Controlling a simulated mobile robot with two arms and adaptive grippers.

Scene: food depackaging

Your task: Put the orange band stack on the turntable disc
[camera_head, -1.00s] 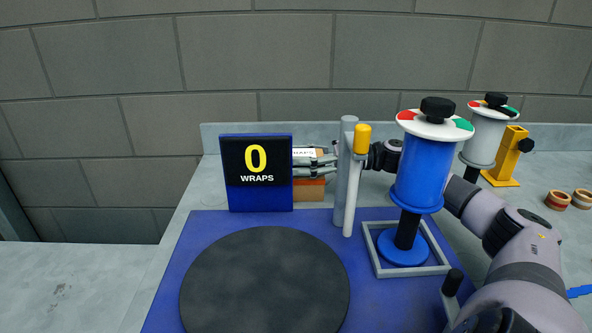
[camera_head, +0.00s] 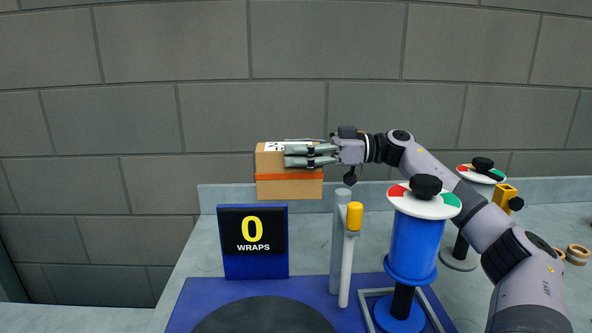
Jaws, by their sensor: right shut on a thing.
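The orange band stack (camera_head: 285,189) is a light brown carton with an orange band around it and a white label on top. My right gripper (camera_head: 308,155) is shut on it from the right side and holds it raised behind and above the counter sign. The turntable disc (camera_head: 263,318) is dark and round, on a blue base at the bottom, and its near part is cut off by the frame edge. The stack is apart from the disc, higher and farther back. My left gripper is not in view.
A sign reading "0 WRAPS" (camera_head: 253,242) stands between the stack and the disc. A post with a yellow cap (camera_head: 354,216) and a blue film roll (camera_head: 413,249) stand to the right.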

